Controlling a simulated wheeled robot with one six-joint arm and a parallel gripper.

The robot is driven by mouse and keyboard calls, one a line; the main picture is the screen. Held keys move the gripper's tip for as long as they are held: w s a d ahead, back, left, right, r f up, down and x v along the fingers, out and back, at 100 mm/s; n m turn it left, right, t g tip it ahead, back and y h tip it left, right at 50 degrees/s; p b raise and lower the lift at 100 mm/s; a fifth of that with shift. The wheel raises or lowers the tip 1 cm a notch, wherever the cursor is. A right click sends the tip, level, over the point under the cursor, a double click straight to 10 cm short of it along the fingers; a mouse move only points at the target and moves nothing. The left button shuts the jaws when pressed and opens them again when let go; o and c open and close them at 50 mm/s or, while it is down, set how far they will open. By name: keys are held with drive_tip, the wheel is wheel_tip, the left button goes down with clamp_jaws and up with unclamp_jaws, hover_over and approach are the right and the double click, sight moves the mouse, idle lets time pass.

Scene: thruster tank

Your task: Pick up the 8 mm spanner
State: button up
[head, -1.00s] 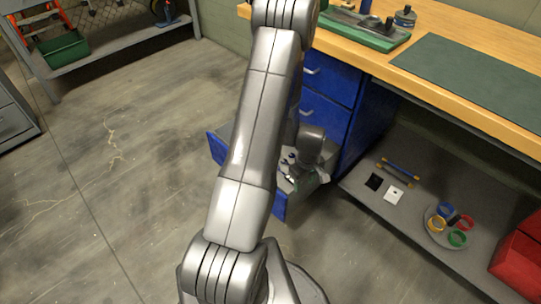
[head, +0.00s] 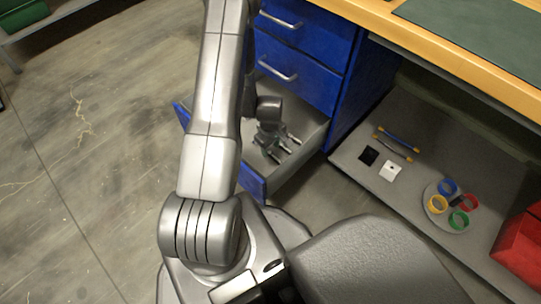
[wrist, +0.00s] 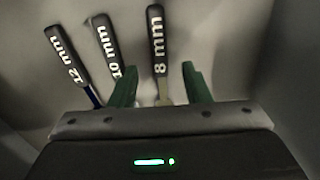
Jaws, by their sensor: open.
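The 8 mm spanner (wrist: 157,35) shows in the wrist view as a black handle with white lettering. Its metal shank runs down between the green fingers of my gripper (wrist: 159,68), which is open. The lower end of the spanner is hidden behind the gripper body. The 10 mm spanner (wrist: 104,40) lies just left of it, close to the left finger, and the 12 mm spanner (wrist: 66,55) lies farther left. In the head view my gripper (head: 283,147) reaches into the open drawer (head: 312,135); the spanners cannot be made out there.
Drawer walls close in around my gripper. Blue closed drawers (head: 300,72) stand above, under the wooden bench (head: 440,70). On the lower shelf to the right are a black tile (head: 369,156), a white tile (head: 391,171), a plate with coloured rings (head: 452,222) and a red box (head: 522,248).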

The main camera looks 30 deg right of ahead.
wheel_tip(320, 180, down, 3)
drive_tip(key=shift+r, duration=0.2)
clamp_jaws()
